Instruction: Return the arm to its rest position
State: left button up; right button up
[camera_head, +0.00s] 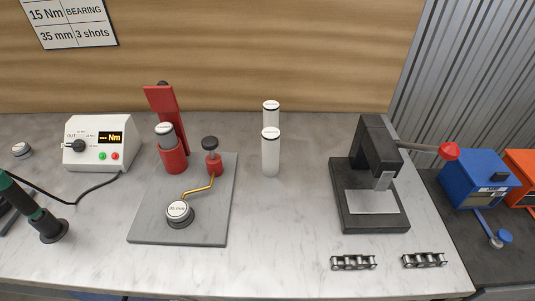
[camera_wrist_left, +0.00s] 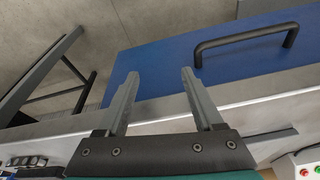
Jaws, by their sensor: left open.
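My left gripper (camera_wrist_left: 160,73) shows in the left wrist view. Its two grey fingers are spread apart with nothing between them. Behind the fingers are a blue panel (camera_wrist_left: 150,62) with a black bar handle (camera_wrist_left: 246,40) and a pale bench edge. Neither gripper can be made out in the head view.
The bench (camera_head: 290,235) holds a white controller (camera_head: 100,143), a grey plate (camera_head: 140,228) with red fixtures, white cylinders (camera_head: 271,155), a black press (camera_head: 376,150) and two chain pieces (camera_head: 353,262). A green-and-black tool (camera_head: 38,215) is at left. The bench's front middle is clear.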

pick_arm(q)
jog(key=s+f+g+b, duration=0.1)
jog(key=s+f+b, duration=0.2)
jog(key=f, duration=0.8)
jog(key=s+f+b, duration=0.3)
jog(key=f, duration=0.9)
jog(key=s+a+f+b, duration=0.1)
jog(key=s+f+b, duration=0.1)
jog(key=s+f, duration=0.4)
jog(key=s+a+f+g+b, duration=0.1)
jog(key=s+a+f+b, duration=0.1)
jog(key=s+f, duration=0.4)
jog(key=shift+s+f+b, duration=0.15)
jog(key=shift+f+b, duration=0.25)
jog(key=shift+f, duration=0.2)
